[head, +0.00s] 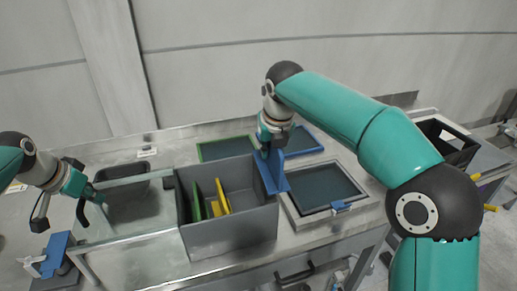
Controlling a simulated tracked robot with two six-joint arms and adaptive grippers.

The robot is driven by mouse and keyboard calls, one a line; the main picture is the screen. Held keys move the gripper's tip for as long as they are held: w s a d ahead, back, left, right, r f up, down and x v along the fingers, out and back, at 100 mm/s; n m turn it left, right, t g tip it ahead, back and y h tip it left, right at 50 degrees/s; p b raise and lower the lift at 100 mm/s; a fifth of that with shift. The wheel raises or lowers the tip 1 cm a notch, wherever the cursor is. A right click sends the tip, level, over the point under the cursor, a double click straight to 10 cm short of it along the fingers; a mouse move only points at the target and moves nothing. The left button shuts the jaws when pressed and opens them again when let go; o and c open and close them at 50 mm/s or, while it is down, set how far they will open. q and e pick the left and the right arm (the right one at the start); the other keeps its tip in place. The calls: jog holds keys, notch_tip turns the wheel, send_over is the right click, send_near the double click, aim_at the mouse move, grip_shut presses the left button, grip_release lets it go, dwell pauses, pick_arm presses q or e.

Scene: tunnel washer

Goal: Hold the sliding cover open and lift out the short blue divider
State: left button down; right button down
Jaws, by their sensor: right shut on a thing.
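A grey open box (235,228) stands on the metal bench in the middle. Upright green (197,203) and yellow (222,197) dividers stand inside it. My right gripper (268,152) is shut on the blue divider (272,178) at the box's right end. A clear panel, apparently the sliding cover (135,255), lies left of the box. My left gripper (62,215) is at the panel's left end with its fingers apart; I cannot tell whether it touches the panel.
A dark tray (125,205) sits behind the clear panel. A framed dark panel (322,188) lies right of the box, with green-framed (225,148) and blue-framed (302,142) panels behind. A black crate (445,143) stands far right. A blue fixture (55,250) is at the lower left.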

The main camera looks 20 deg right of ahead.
pick_arm(q)
jog(key=shift+a, duration=0.1)
pick_arm(e)
jog(key=s+d+r, duration=0.1)
jog(key=s+d, duration=0.4)
jog(key=d, duration=0.3)
jog(key=shift+d, duration=0.15)
jog(key=shift+r, duration=0.1)
pick_arm(q)
jog(key=shift+d, duration=3.65)
jog(key=shift+d, duration=3.5)
jog(key=d, duration=0.6)
jog(key=shift+d, duration=0.4)
